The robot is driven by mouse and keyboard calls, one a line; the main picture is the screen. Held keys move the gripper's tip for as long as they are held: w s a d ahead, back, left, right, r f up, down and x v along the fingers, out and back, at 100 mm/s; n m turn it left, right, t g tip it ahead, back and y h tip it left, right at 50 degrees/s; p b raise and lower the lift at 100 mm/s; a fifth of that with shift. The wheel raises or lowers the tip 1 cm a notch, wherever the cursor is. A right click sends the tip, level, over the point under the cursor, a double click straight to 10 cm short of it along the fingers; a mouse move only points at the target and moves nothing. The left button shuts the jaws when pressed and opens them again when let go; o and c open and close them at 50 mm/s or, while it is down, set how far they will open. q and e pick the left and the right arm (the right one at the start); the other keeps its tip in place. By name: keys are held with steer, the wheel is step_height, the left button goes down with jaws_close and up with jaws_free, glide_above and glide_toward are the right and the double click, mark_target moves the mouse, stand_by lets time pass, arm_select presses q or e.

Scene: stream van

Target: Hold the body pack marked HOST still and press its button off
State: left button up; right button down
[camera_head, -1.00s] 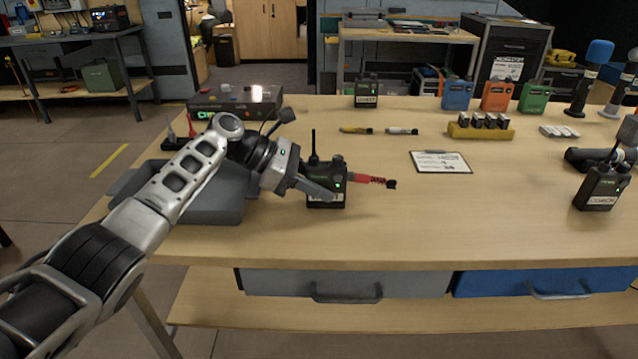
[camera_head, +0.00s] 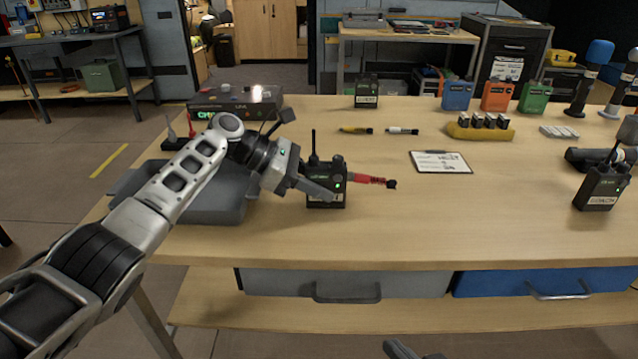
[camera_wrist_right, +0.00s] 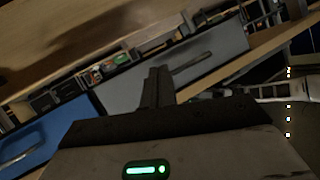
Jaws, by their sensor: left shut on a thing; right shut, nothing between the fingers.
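A black body pack (camera_head: 327,199) with an antenna and a lit green light stands upright on the table. Its white label is partly hidden by my left gripper's finger, so I cannot read the whole name. My left gripper (camera_head: 322,188) is shut on this pack from the left side. My right gripper (camera_wrist_right: 157,88) is shut and empty in the right wrist view, in front of the table's drawer fronts. A tip of it shows at the bottom edge of the head view (camera_head: 402,350), well below and apart from the pack.
Another pack (camera_head: 366,93) stands at the back and one (camera_head: 602,190) at the right. A red marker-like thing (camera_head: 370,180) lies beside the held pack. A clipboard (camera_head: 440,162) lies right of it. A grey tray (camera_head: 215,207) is under my left arm. The front middle table is clear.

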mark_target(338, 178)
steer(key=w+a+r+y, duration=0.1)
steer(key=w+r, duration=0.1)
steer(key=w+a+r+y, duration=0.1)
steer(key=w+a+r, duration=0.1)
steer(key=w+r, duration=0.1)
steer(key=w+a+r+y, duration=0.1)
steer(key=w+r, duration=0.1)
steer(key=r, duration=0.1)
steer(key=shift+w+a+r+y, duration=0.25)
steer(key=shift+w+a+y, duration=0.05)
steer(key=shift+a, duration=0.05)
steer(key=w+a+r+y, duration=0.3)
steer(key=r, duration=0.4)
steer(key=shift+w+a+f, duration=0.1)
steer(key=shift+w, duration=4.25)
steer(key=shift+w, duration=0.1)
steer(key=shift+w, duration=0.35)
steer(key=shift+w, duration=0.15)
steer(key=shift+s, duration=0.65)
